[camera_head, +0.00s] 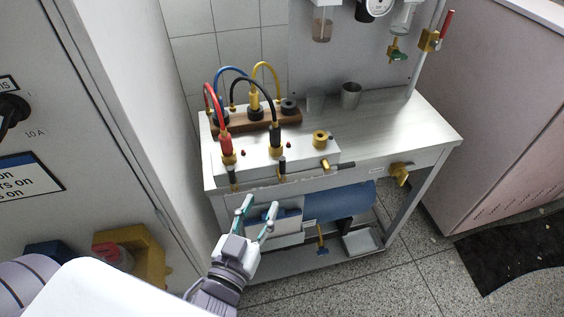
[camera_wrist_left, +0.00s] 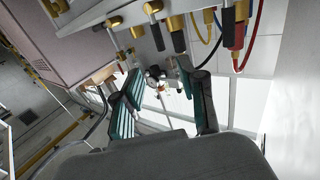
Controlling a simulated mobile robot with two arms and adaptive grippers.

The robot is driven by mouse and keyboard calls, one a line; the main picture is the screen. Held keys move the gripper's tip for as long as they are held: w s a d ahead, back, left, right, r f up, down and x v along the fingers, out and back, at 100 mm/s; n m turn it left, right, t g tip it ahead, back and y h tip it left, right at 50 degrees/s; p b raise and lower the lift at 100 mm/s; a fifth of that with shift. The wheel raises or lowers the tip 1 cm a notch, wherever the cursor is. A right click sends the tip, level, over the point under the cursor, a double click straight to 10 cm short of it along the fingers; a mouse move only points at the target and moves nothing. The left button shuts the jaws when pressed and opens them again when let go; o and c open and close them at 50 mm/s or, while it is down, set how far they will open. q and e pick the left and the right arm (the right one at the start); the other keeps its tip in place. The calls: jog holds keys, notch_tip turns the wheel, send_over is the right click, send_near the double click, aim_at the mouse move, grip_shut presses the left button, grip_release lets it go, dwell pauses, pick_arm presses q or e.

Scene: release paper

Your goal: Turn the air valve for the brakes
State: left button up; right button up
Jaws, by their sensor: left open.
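My left gripper (camera_head: 258,208) is open and empty, in front of the metal bench and below its front edge. Its teal fingers also show in the wrist view, spread apart (camera_wrist_left: 158,78). On the bench stands a pale box (camera_head: 256,160) with several small levers along its front. One brass valve with a dark lever (camera_head: 345,165) points right near the box's right end. A brass valve (camera_head: 400,172) sits on the bench's front face at right. Which one is the brake air valve I cannot tell. The gripper is apart from all of them.
Red, blue, yellow and black hoses rise from the box and a brown block (camera_head: 238,124). A blue cylinder (camera_head: 340,201) lies below the bench top. A metal cup (camera_head: 350,95) stands behind. A red-handled valve (camera_head: 445,30) is at upper right. A grey cabinet is at left.

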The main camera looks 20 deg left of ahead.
aim_at(281, 164)
pick_arm(q)
jog(key=w+p, duration=0.2)
jog(key=w, duration=1.1)
jog(key=shift+w+r, duration=0.1)
jog(key=shift+w, duration=0.3)
grip_shut()
